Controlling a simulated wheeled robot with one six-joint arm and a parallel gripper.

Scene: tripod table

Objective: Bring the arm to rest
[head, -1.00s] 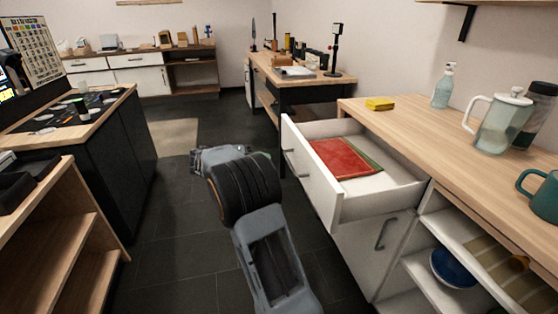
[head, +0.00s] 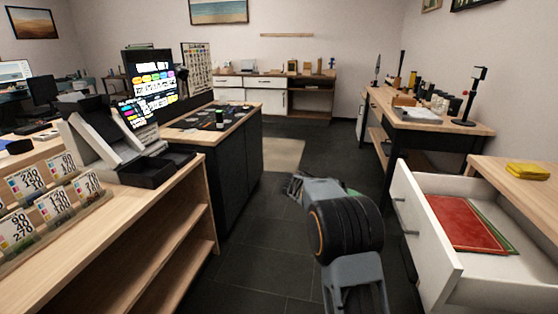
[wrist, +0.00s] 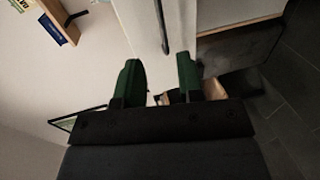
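My gripper (wrist: 160,80) shows in the wrist view with its two green fingers apart and nothing between them. Behind the fingers are a pale surface with a dark bar-like handle and a dark floor. In the head view my arm reaches forward over the aisle floor, between the left counter and the open drawer.
An open white drawer (head: 425,235) with a red folder (head: 464,223) juts out on the right. A wooden counter (head: 110,240) with a register and price cards stands on the left. A dark cabinet (head: 240,160) stands beyond it. Dark floor (head: 265,255) lies open between.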

